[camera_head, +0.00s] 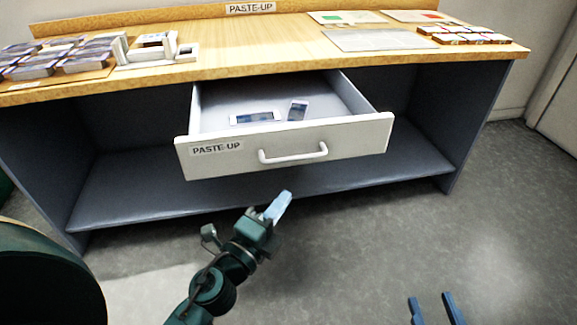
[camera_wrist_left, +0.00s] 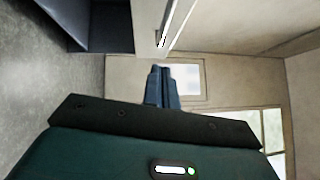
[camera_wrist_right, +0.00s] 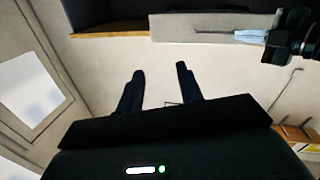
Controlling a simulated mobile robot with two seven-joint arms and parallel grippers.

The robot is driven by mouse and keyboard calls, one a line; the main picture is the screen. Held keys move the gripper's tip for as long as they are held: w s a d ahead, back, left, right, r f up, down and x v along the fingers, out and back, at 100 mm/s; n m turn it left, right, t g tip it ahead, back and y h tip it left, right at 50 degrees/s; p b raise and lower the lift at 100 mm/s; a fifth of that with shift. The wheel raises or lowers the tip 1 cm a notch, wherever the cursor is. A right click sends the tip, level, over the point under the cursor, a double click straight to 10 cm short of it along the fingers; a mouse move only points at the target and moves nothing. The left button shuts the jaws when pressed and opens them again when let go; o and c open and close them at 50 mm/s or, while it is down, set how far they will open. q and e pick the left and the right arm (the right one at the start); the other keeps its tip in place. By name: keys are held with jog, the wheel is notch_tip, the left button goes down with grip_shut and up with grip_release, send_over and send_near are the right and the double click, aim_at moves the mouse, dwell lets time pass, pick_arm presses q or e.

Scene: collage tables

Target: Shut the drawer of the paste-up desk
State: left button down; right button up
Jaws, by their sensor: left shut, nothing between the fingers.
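The paste-up desk (camera_head: 270,62) has a wooden top and grey sides. Its white drawer (camera_head: 345,140) is pulled out, with a "PASTE-UP" label and a white bar handle (camera_head: 293,154) on its front. My left gripper (camera_head: 281,204) is shut and empty, below and in front of the drawer front, apart from the handle in the picture. Its closed fingers show in the left wrist view (camera_wrist_left: 162,86), near the drawer front's edge (camera_wrist_left: 178,22). My right gripper (camera_head: 436,308) is open and empty, low at the right; its spread fingers show in the right wrist view (camera_wrist_right: 160,90).
Two small phone-like items (camera_head: 255,118) lie in the drawer. Stacked dark pieces (camera_head: 55,60) and a white holder (camera_head: 155,48) stand on the desk's left; sheets (camera_head: 378,40) and small blocks (camera_head: 465,36) on its right. An open lower shelf (camera_head: 130,190) lies beneath. Floor in front is clear.

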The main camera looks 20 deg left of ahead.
aim_at(299, 159)
pick_arm(q)
jog(key=w, duration=0.2)
jog(key=w+p, duration=0.1)
jog(key=w, duration=0.1)
jog(key=w+r, duration=0.1)
jog(key=w, duration=0.1)
jog(key=shift+w+a+r+p, duration=0.1)
jog(key=shift+w+a+p, duration=0.25)
jog(key=shift+w+a, duration=0.35)
jog(key=shift+w, duration=0.1)
pick_arm(e)
jog(key=shift+s+d+f+m+g+h, duration=0.15)
jog(key=shift+d+m+g+h, duration=0.35)
jog(key=shift+g, duration=0.3)
jog(key=shift+a, duration=0.1)
